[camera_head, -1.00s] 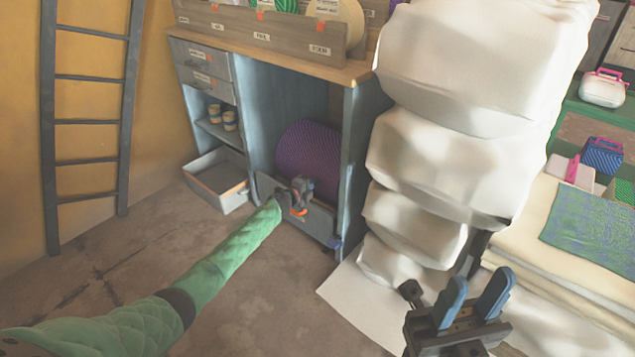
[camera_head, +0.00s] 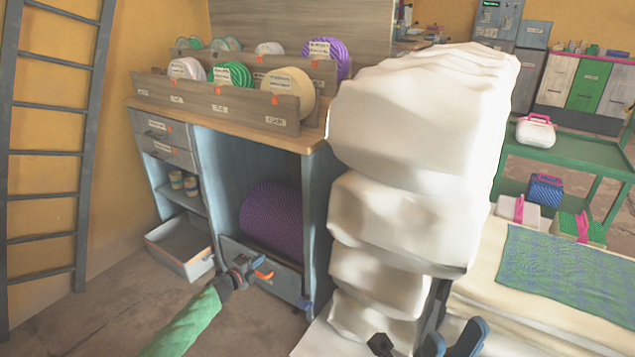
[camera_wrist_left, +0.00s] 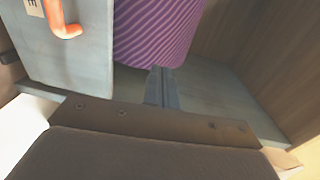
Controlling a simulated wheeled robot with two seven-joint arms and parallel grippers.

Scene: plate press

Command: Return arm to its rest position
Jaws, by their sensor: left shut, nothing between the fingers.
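My left gripper (camera_head: 243,268) is shut and empty in front of the low grey-blue panel (camera_head: 284,282) of the cabinet's open bay. It is just left of the panel's orange handle (camera_head: 264,275). In the left wrist view the shut fingers (camera_wrist_left: 161,88) point towards a purple ribbed roll (camera_wrist_left: 157,32), with the orange handle (camera_wrist_left: 65,22) at upper left. I cannot tell whether the fingers touch anything. My right gripper (camera_head: 452,340) is at the bottom edge, partly cut off, its blue fingers apart and nothing seen between them.
A stack of white bulky bundles (camera_head: 405,220) stands right of the cabinet, close to my right gripper. A pulled-out grey drawer (camera_head: 180,255) is at the cabinet's lower left. A dark ladder (camera_head: 85,165) leans at left. Floor shows between ladder and cabinet.

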